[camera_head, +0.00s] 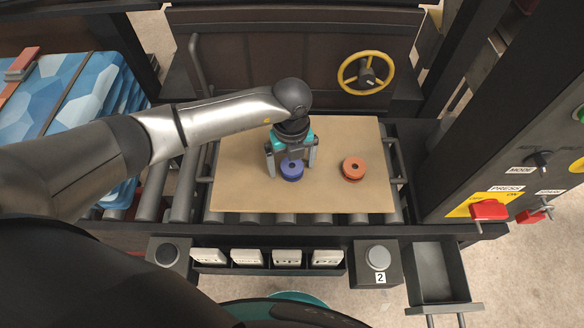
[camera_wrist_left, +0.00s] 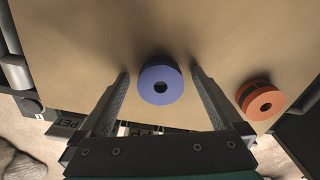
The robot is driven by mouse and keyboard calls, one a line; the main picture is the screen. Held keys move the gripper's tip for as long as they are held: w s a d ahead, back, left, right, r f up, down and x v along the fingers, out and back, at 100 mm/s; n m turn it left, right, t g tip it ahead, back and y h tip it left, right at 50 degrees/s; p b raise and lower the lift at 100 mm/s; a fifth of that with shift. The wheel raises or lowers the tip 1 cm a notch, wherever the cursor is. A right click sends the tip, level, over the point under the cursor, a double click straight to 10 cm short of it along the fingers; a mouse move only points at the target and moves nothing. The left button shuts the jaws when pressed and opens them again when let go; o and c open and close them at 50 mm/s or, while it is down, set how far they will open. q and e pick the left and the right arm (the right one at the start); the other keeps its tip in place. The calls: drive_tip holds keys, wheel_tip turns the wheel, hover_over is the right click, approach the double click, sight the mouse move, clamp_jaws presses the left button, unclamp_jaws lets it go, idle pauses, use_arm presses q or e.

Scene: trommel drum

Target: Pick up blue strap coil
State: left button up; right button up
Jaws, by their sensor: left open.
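The blue strap coil (camera_head: 291,170) is a blue-violet ring with a dark centre hole, lying flat on a tan board (camera_head: 240,178). In the left wrist view the coil (camera_wrist_left: 161,84) is between the two open fingers, near their tips. My left gripper (camera_head: 292,168) is open and points down over the coil, with one finger on each side. A gap shows between the coil and each finger in the wrist view. I cannot tell the exact height of the fingertips above the board. My right gripper is not in view.
An orange coil (camera_head: 354,169) lies on the board to the right, apart from the gripper; it also shows in the left wrist view (camera_wrist_left: 261,100). Rollers lie under the board. A yellow handwheel (camera_head: 366,73) is behind, and a red-levered control panel stands at right.

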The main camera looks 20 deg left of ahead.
use_arm(q)
drive_tip(key=c, duration=1.5)
drive_tip(key=shift+c, duration=0.2)
drive_tip(key=shift+r, duration=0.15)
